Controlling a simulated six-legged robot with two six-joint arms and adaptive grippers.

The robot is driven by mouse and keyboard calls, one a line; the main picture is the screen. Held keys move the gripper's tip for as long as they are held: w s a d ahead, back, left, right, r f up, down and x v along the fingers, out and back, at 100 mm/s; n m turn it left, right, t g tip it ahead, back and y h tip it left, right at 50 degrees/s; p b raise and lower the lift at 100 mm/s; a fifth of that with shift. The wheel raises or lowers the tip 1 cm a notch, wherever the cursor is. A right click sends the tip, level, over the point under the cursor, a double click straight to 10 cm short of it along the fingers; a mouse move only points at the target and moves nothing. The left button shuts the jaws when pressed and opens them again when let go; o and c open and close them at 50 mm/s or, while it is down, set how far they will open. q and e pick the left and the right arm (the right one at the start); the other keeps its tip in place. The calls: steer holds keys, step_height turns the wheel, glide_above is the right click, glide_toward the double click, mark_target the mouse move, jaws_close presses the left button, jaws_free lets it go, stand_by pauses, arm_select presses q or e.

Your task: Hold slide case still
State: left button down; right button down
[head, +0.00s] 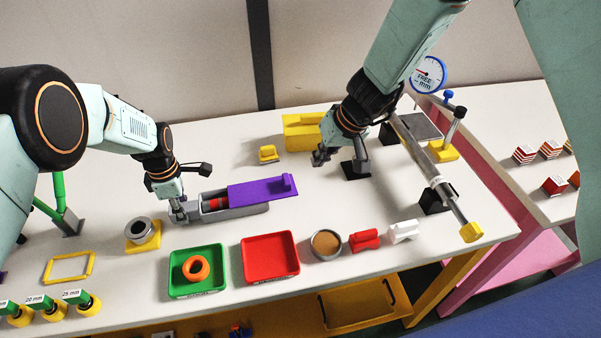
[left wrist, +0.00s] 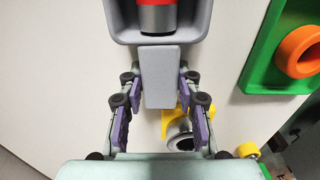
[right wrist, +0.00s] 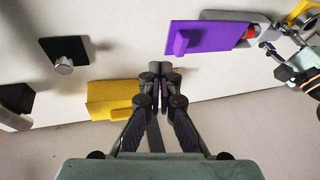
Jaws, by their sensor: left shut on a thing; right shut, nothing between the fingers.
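The slide case is a grey tray-like box (head: 238,212) with a purple sliding lid (head: 262,191) that has a raised tab at its right end. The lid is partly open, and a red and grey cylinder (left wrist: 157,14) shows inside at the left end. My left gripper (head: 178,214) is shut on the grey tab (left wrist: 160,78) at the case's left end. In the right wrist view the purple lid (right wrist: 205,38) lies ahead and to the right. My right gripper (right wrist: 160,77) is shut and empty, apart from the lid, near a yellow block.
A yellow block (head: 301,132) and a small yellow piece (head: 268,154) stand behind the case. A green tray (head: 176,289) with an orange ring, a red tray (head: 270,273) and a brown-filled bowl (head: 326,258) stand in front. A long bar with a dial gauge (head: 428,74) stands to the right.

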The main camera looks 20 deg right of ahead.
steer(key=d+y, duration=0.2)
steer(key=d, duration=0.3)
steer(key=shift+t, duration=0.4)
steer(key=x, duration=1)
steer(key=shift+s+a, duration=0.3)
steer(key=shift+s, duration=0.1)
steer(key=shift+a+r, duration=0.1)
steer(key=shift+a, duration=1.05)
arm_select(q)
steer(key=shift+a, duration=0.1)
arm_select(e)
steer(key=shift+a+r, duration=0.1)
steer(key=shift+a, duration=0.7)
glide_toward(258, 187)
steer(key=x, duration=0.5)
